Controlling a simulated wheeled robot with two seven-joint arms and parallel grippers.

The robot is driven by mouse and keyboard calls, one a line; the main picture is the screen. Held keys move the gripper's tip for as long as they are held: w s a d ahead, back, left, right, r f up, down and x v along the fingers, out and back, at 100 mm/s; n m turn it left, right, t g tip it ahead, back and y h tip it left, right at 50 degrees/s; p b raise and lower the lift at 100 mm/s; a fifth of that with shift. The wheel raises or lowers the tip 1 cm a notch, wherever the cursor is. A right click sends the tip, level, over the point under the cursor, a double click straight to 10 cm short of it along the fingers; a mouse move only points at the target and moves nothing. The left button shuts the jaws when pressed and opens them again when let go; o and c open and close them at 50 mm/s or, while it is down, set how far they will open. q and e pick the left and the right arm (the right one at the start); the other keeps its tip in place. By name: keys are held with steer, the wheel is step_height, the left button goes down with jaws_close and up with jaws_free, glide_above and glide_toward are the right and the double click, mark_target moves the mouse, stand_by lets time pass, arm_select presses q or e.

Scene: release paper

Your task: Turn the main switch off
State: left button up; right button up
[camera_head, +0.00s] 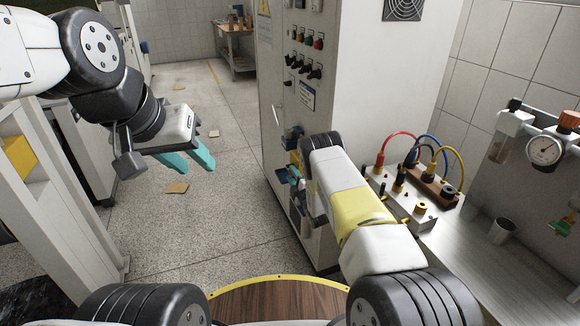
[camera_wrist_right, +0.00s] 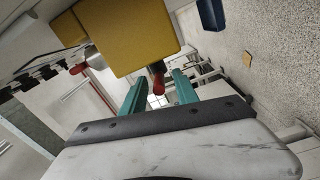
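A yellow box (camera_wrist_right: 135,38) fills the upper middle of the right wrist view. A red handle (camera_wrist_right: 157,80) sticks out below its lower edge; this looks like the main switch. My right gripper (camera_wrist_right: 158,90) is open, its teal fingers on either side of the red handle's end; I cannot tell whether they touch it. In the head view my right gripper (camera_head: 289,174) is at the front of the grey cabinet (camera_head: 272,110), where my arm largely hides the switch. My left gripper (camera_head: 187,161) is open and empty above the floor at left.
The cabinet carries rows of knobs (camera_head: 306,68) above my right gripper. A workbench (camera_head: 500,262) with coloured cables (camera_head: 398,136), a metal cup (camera_head: 502,231) and a gauge (camera_head: 545,150) stands at right. Floor in the middle is mostly clear, with paper scraps (camera_head: 177,188).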

steer(key=v, duration=0.7)
steer(key=shift+s, duration=0.35)
steer(key=shift+d, duration=0.15)
steer(key=w+d+r+m+g+h, duration=0.1)
steer(key=w+d+r+m+h, duration=0.2)
steer(key=r, duration=0.8)
steer(key=w+d+r+m+g+h, duration=0.1)
steer(key=d+r+m+g+h, duration=0.15)
steer(key=r+m, duration=0.65)
steer(key=s+d+r+g, duration=0.15)
steer(key=s+r, duration=0.45)
steer(key=r, duration=0.6)
steer(key=s+r+m+g+y, duration=0.15)
steer(key=s+r, duration=0.35)
steer(key=s, duration=0.5)
steer(key=s+r+m+g, duration=0.2)
steer(key=s+r+m, duration=0.15)
steer(key=s, duration=0.65)
steer(key=s+a+m+g, duration=0.1)
steer(key=s+g, duration=0.1)
steer(key=s, duration=1.8)
steer(key=shift+s+a+r+m+g+y, duration=0.25)
steer(key=shift+s+a+m+g+y, duration=0.05)
steer(key=shift+a+m+g, duration=0.1)
